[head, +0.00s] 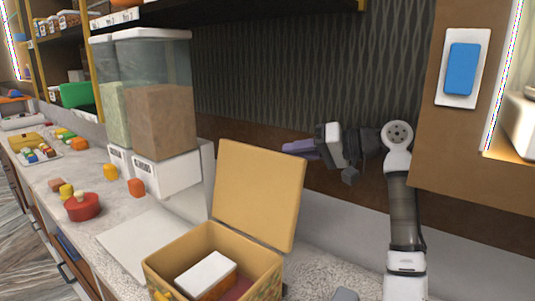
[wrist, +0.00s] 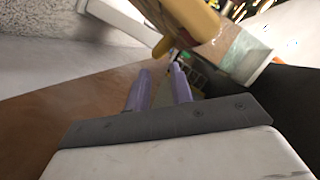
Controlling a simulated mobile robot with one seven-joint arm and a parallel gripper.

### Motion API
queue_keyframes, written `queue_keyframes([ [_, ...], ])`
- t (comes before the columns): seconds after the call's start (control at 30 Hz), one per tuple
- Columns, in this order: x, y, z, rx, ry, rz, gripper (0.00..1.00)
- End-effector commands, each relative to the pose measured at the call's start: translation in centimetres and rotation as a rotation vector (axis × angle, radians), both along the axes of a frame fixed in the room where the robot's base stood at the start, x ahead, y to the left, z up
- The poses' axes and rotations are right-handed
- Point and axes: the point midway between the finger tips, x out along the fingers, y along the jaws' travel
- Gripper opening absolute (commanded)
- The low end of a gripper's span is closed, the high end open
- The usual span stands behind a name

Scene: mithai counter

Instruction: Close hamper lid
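The hamper (head: 213,268) is a tan box at the bottom centre of the head view. Its lid (head: 258,195) stands open, roughly upright, at the back of the box. A white-topped box (head: 206,275) lies inside. My gripper (head: 300,147), with purple fingers, is just behind and right of the lid's top edge; I cannot tell whether it touches. In the wrist view the fingers (wrist: 160,75) are a little apart with nothing held between them. A yellow edge (wrist: 190,22) beyond them looks like the lid.
Two tall dispensers (head: 155,110) stand behind and left of the hamper. A white sheet (head: 140,240) lies left of it. A red round pot (head: 82,208) and several small sweets are farther left. A wall panel with a blue switch (head: 462,70) is right.

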Motion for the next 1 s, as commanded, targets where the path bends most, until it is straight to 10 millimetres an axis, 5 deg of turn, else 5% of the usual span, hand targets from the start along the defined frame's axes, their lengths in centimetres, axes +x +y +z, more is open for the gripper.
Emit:
queue_keyframes([
  [0.33,1.8,4.9,-1.2,-0.002,-0.001,0.001,0.22],
  [0.73,2.1,5.9,-1.6,-0.002,-0.004,-0.001,0.22],
  [0.9,2.1,5.9,-1.6,-0.002,-0.004,-0.001,0.03],
  [1.0,2.1,5.8,-1.6,-0.002,-0.004,-0.001,0.0],
])
